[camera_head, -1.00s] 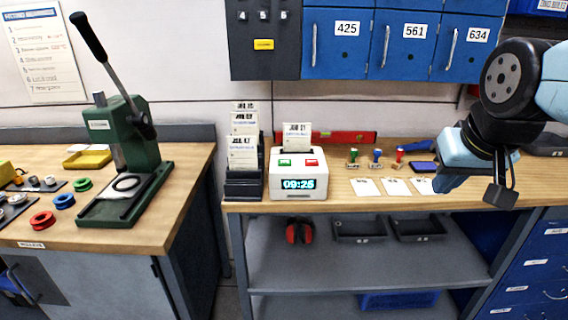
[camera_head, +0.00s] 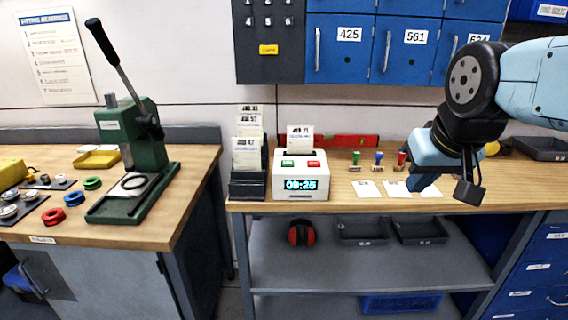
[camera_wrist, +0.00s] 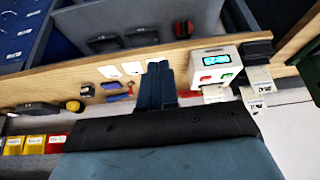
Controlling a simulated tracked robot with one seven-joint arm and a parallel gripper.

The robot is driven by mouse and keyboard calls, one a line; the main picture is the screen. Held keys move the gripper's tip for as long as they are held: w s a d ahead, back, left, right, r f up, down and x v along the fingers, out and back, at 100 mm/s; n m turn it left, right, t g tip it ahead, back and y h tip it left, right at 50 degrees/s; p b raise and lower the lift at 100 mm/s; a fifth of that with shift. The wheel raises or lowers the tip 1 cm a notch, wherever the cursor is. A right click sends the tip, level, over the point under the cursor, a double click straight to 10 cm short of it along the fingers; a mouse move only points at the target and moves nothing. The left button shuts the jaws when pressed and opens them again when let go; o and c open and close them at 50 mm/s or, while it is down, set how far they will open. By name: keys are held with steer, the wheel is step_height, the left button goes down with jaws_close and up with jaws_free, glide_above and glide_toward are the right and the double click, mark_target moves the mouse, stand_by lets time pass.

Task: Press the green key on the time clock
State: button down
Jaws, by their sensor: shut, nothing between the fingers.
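The white time clock (camera_head: 300,191) stands on the wooden bench with a lit display reading 09:25. Its green key (camera_head: 288,164) is at the top left of its front, and a red key (camera_head: 314,164) sits to the right of it. In the wrist view the clock (camera_wrist: 235,60) appears to the right of the fingers, with the green key (camera_wrist: 227,76) facing the camera side. My gripper (camera_head: 416,186) is above the bench, well right of the clock and apart from it. Its blue fingers (camera_wrist: 158,68) are shut together and empty.
A dark card rack (camera_head: 247,184) stands close at the clock's left. Several stamps (camera_head: 378,160) and white cards (camera_head: 367,189) lie between clock and gripper. A red level (camera_head: 345,140) lies behind. Blue lockers (camera_head: 405,50) hang above; a green press (camera_head: 135,150) stands on the left bench.

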steer(key=w+a+r+t+y, duration=0.1)
steer(key=w+a+y, duration=0.1)
steer(key=w+a, duration=0.45)
steer(key=w+a+r+y, duration=0.1)
steer(key=w+a, duration=0.3)
steer(key=w, duration=0.6)
steer(key=m+t+y, duration=0.1)
steer(key=m+y, duration=0.1)
glide_above(290, 163)
step_height(290, 163, down, 4)
steer(key=shift+r, duration=0.25)
steer(key=shift+f, duration=0.15)
steer(key=shift+f, duration=4.2)
steer(key=shift+s+f, duration=0.1)
steer(key=shift+f, duration=0.75)
steer(key=shift+r, duration=0.85)
steer(key=shift+r, duration=2.55)
